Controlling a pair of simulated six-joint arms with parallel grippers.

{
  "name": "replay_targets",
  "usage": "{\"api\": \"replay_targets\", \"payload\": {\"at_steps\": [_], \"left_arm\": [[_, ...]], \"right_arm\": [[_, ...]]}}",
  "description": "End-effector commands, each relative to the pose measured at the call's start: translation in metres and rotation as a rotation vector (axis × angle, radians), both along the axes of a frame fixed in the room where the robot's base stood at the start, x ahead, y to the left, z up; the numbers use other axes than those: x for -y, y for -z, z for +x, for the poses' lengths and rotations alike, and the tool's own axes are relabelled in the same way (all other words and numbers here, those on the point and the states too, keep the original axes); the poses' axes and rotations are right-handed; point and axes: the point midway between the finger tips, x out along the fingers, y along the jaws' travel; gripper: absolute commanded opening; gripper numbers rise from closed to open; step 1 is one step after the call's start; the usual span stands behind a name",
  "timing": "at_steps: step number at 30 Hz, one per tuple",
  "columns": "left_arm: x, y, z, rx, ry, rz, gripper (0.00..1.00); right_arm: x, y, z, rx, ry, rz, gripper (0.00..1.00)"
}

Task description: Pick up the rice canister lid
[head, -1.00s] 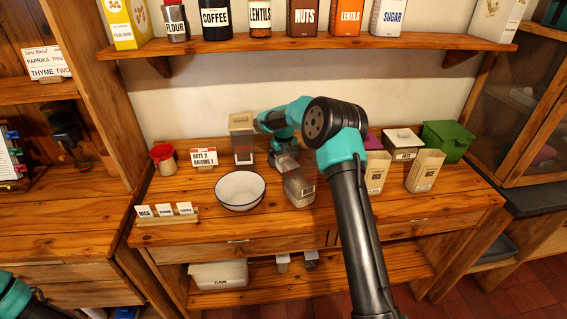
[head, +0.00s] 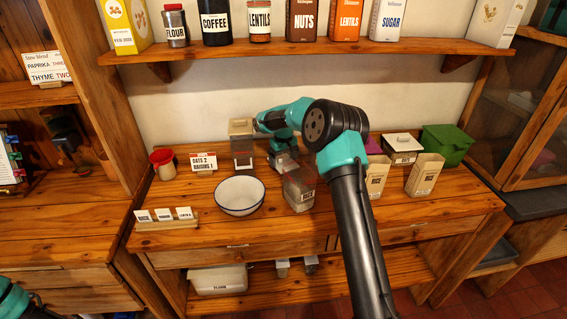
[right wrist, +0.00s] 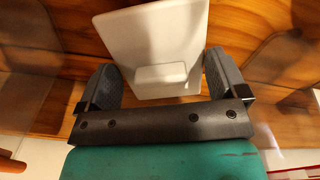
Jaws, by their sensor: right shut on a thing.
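A pale, square lid with a small raised handle (right wrist: 164,33) shows in the right wrist view. My right gripper (right wrist: 165,82) is shut on it, one dark finger on each side of the handle. In the head view my right gripper (head: 285,160) points down over the counter, between two clear canisters. The front clear canister (head: 299,192) stands just below it, with a label too small to read. The rear clear canister (head: 242,154) has a pale lid on top. The held lid is hard to make out there. My left gripper is out of view.
A white bowl (head: 240,196) stands left of the front canister. A shelf (head: 300,47) runs above.

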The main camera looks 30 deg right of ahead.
Motion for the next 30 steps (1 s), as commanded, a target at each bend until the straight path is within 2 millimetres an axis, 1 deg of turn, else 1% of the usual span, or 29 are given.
{"api": "replay_targets", "payload": {"at_steps": [5, 15, 18, 21, 24, 30], "left_arm": [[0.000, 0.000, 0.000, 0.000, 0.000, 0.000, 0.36], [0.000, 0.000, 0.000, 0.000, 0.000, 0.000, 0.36], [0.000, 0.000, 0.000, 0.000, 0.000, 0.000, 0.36], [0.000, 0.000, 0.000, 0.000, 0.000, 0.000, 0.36], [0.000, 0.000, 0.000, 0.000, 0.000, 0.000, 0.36], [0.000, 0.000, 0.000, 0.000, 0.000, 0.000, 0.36]], "right_arm": [[0.000, -0.035, 0.001, 0.004, -0.001, -0.001, 0.69], [-0.001, -0.117, 0.001, 0.004, -0.001, 0.000, 0.69], [0.000, -0.136, 0.000, 0.002, 0.000, 0.000, 0.69], [0.000, -0.149, 0.000, 0.001, 0.000, -0.001, 0.69], [0.000, -0.158, 0.000, 0.000, 0.000, -0.001, 0.69], [0.000, -0.162, 0.000, -0.001, 0.000, 0.000, 0.69]]}}
